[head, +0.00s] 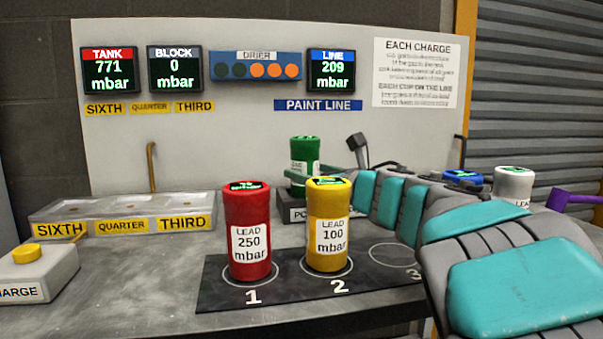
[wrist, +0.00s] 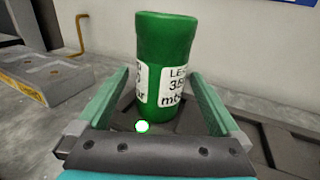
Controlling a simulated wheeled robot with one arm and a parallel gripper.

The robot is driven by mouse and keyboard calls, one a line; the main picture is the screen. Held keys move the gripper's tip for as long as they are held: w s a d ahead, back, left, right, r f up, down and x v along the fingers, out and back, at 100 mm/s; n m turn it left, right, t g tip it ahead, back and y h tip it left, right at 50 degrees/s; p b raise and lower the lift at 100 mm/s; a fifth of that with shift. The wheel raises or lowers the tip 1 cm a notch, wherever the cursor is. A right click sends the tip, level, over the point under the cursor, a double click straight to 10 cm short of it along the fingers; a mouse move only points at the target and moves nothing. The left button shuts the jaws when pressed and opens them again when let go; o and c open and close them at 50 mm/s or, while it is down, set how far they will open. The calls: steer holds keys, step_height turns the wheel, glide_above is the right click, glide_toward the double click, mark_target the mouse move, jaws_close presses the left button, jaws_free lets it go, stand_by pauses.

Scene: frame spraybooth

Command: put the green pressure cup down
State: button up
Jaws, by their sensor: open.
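The green pressure cup (head: 305,148) stands upright on a dark block (head: 291,209) behind the yellow cup in the head view. In the wrist view the green cup (wrist: 166,50) has white labels and stands between my two green fingers. My gripper (wrist: 162,88) is open, with one finger on each side of the cup and visible space beside it.
The red cup (head: 247,232) and yellow cup (head: 328,230) stand on spots 1 and 2 of a black mat (head: 285,286); spot 3 looks empty. A three-place grey tray (head: 75,210) is at left.

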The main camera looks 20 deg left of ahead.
mark_target(314, 173)
steer(key=v, duration=0.5)
steer(key=shift+d+b, duration=0.1)
steer(key=shift+b, duration=0.2)
steer(key=shift+s+d, duration=0.4)
steer(key=shift+d, duration=0.05)
stand_by(0.8)
